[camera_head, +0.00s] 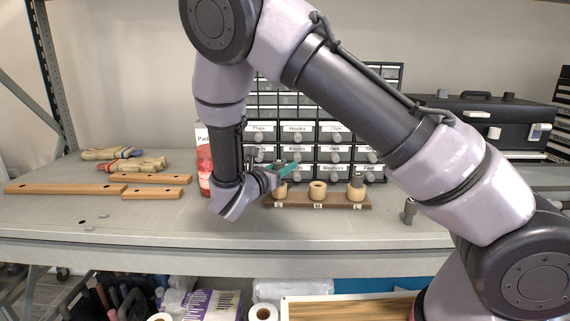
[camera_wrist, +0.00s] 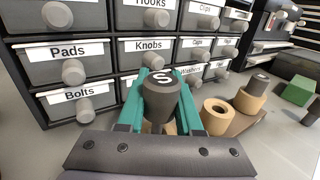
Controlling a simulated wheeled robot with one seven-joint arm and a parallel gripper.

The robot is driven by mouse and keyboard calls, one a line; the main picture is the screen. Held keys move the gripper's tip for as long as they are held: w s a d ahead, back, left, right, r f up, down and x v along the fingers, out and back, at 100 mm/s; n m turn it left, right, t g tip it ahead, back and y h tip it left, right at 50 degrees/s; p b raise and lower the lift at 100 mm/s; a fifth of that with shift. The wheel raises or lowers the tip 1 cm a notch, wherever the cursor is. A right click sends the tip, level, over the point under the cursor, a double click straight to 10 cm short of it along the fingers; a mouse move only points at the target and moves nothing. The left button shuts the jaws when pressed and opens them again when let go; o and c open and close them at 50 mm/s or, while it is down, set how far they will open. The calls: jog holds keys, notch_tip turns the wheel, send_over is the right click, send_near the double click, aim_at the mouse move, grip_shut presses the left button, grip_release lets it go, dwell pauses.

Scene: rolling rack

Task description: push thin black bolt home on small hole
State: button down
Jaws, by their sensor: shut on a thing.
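My gripper (camera_head: 284,170) with teal fingers is shut on a black bolt marked "S" (camera_wrist: 164,98), which stands upright between the fingers in the wrist view (camera_wrist: 165,80). Light wood shows just below the bolt, at the small wooden socket (camera_head: 280,191) by the "S" label on the brown board (camera_head: 335,205). How deep the bolt sits in its hole is hidden by the fingers and bolt head. The middle socket (camera_head: 317,190) is empty; it also shows in the wrist view (camera_wrist: 216,117). The far right socket (camera_head: 356,194) holds a dark bolt (camera_head: 357,179).
A drawer cabinet (camera_head: 330,127) stands close behind the board. A red container (camera_head: 204,171) is left of my gripper. A grey peg (camera_head: 409,211) stands to the right. Wooden strips (camera_head: 65,189) and gloves (camera_head: 135,164) lie left. The front bench edge is clear.

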jog(key=shift+f, duration=1.7)
jog(key=c, duration=0.5)
grip_release()
jog(key=v, duration=1)
jog(key=shift+s+a, duration=0.25)
jog(key=shift+s, duration=0.05)
jog(key=shift+s+a, duration=0.1)
